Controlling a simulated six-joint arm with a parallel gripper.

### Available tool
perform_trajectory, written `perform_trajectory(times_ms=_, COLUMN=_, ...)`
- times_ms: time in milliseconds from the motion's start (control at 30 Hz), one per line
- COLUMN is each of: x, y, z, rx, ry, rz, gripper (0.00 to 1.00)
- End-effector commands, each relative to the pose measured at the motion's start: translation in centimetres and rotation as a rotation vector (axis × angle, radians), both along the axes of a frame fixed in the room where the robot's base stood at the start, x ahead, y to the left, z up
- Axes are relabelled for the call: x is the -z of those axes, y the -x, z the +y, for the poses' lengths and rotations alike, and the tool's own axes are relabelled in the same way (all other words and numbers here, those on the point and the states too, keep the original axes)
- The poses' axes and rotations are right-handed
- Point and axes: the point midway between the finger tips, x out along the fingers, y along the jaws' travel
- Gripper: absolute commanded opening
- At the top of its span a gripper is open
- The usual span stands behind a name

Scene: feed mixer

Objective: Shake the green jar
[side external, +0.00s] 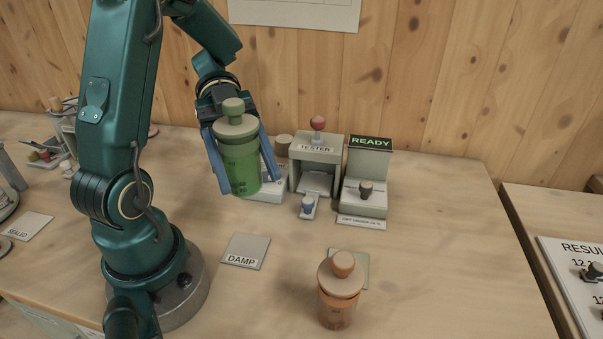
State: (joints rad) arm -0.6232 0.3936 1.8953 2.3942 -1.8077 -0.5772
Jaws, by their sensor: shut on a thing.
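The green jar (240,165) has a pale grey-green lid with a round knob. It is in the air above the table, nearly upright with a slight tilt. My gripper (248,188) is shut on it, with one blue finger on each side of the jar's body. The jar's underside and the wrist behind its lid are partly hidden.
An orange jar (336,307) stands at the front, before a pale mat. A grey card marked DAMP (246,251) lies on the table. The tester (314,160) and a box reading READY (368,180) stand behind, right of the green jar.

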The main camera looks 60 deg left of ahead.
Motion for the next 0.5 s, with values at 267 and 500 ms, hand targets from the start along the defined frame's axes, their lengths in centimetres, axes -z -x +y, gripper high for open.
perform_trajectory(times_ms=267, x=-1.9, y=0.0, z=0.0, rx=-0.001, ry=-0.001, rz=-0.001, gripper=0.18)
perform_trajectory(times_ms=500, x=-1.9, y=0.0, z=0.0, rx=0.000, ry=0.000, rz=-0.001, gripper=0.18)
